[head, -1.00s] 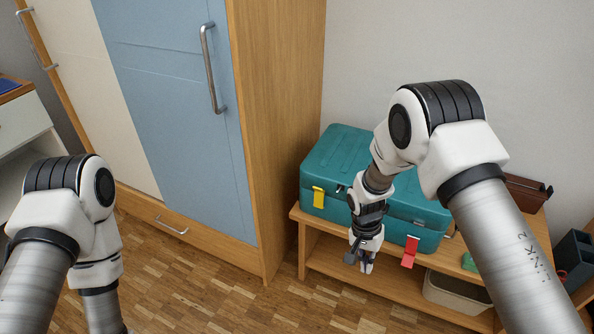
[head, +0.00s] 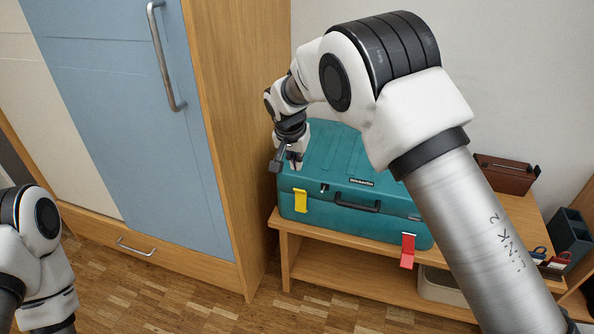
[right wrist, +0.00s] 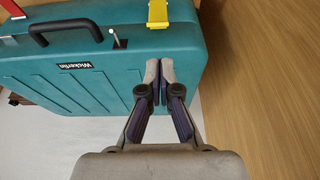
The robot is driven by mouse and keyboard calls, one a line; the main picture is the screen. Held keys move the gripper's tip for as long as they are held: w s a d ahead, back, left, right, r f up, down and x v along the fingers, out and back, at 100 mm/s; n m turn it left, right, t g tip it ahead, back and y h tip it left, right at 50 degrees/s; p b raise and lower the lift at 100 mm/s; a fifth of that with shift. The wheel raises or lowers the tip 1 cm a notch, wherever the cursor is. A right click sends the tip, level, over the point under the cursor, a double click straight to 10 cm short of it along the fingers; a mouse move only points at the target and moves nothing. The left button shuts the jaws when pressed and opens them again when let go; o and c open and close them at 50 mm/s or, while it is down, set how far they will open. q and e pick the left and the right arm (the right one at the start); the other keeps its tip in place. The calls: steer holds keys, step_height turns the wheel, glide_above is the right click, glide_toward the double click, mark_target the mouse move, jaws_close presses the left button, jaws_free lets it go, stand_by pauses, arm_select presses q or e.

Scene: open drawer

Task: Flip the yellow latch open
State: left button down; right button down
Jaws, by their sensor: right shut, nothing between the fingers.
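A teal case (head: 345,155) lies on a wooden bench, with a black handle (head: 358,204) on its front. The yellow latch (head: 300,200) is at the left of the case front and hangs down over the seam. It also shows at the top of the right wrist view (right wrist: 157,13). My right gripper (head: 292,163) is above the left part of the lid, behind the yellow latch. Its fingers (right wrist: 153,82) are together and empty. My left gripper is outside the view.
A wardrobe (head: 232,130) stands close on the left of the case. The bench (head: 340,266) holds a brown box (head: 507,175) and a dark organiser (head: 570,240) at the right. A small metal pin (right wrist: 114,36) stands near the yellow latch.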

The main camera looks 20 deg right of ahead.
mark_target(299, 190)
steer(key=b+x, duration=0.1)
steer(key=x, duration=0.8)
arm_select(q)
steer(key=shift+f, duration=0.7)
